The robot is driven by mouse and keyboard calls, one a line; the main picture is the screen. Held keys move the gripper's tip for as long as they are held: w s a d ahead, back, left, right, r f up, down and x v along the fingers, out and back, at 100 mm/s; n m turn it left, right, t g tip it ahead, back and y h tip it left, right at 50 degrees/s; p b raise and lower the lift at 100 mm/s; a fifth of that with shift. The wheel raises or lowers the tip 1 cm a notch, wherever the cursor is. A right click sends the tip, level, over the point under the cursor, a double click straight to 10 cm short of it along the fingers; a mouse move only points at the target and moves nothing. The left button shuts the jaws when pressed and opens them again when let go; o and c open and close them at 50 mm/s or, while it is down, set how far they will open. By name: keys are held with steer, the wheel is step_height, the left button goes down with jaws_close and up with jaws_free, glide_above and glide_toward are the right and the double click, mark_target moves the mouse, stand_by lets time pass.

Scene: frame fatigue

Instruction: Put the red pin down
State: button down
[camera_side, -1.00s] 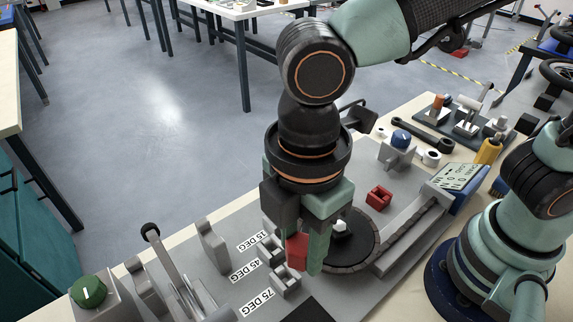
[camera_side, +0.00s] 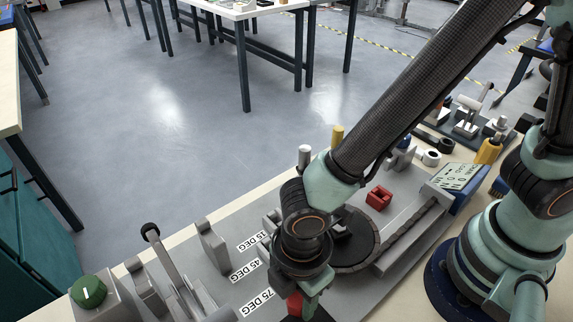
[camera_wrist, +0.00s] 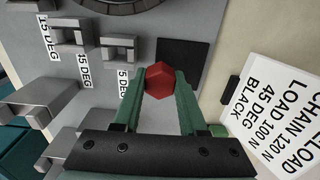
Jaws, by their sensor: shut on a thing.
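The red pin (camera_wrist: 160,81) is a hexagonal-ended piece between the green fingers of my gripper (camera_wrist: 160,84) in the wrist view. The gripper is shut on it. In the side view the pin (camera_side: 295,304) shows as a small red patch beside the fingers of my gripper (camera_side: 305,303), low over the board's front. A black square pad (camera_wrist: 184,62) lies just beyond the pin in the wrist view. I cannot tell whether the pin touches anything below it. My wrist hides part of the scene in the side view.
Grey blocks labelled 15, 45 and 75 DEG (camera_wrist: 120,47) stand left of the pad. A round dark disc (camera_side: 358,245) and a red block (camera_side: 379,197) lie behind. A white instruction card (camera_wrist: 285,100) is at right. A green knob (camera_side: 89,290) stands far left.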

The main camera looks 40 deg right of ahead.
mark_target(297, 298)
steer(key=shift+f, duration=0.15)
steer(key=shift+c, duration=2.2)
jaws_free()
step_height(297, 298, up, 11)
steer(key=w+d+r+m+t+y, duration=0.1)
steer(key=w+d+r+m, duration=0.2)
steer(key=w+d+m, duration=0.3)
steer(key=w+d+r+m+t, duration=0.2)
steer(key=w+d+r+m, duration=0.15)
steer(key=d, duration=0.35)
steer(key=w+d+r+m+t+h, duration=0.1)
steer(key=d+r+m+t, duration=0.1)
steer(key=d+m, duration=0.6)
steer(key=d+r, duration=0.1)
steer(key=d, duration=0.5)
steer(key=shift+w+d+r+t, duration=0.15)
steer(key=shift+d+t, duration=0.1)
steer(key=shift+t, duration=0.05)
steer(key=shift+m, duration=0.25)
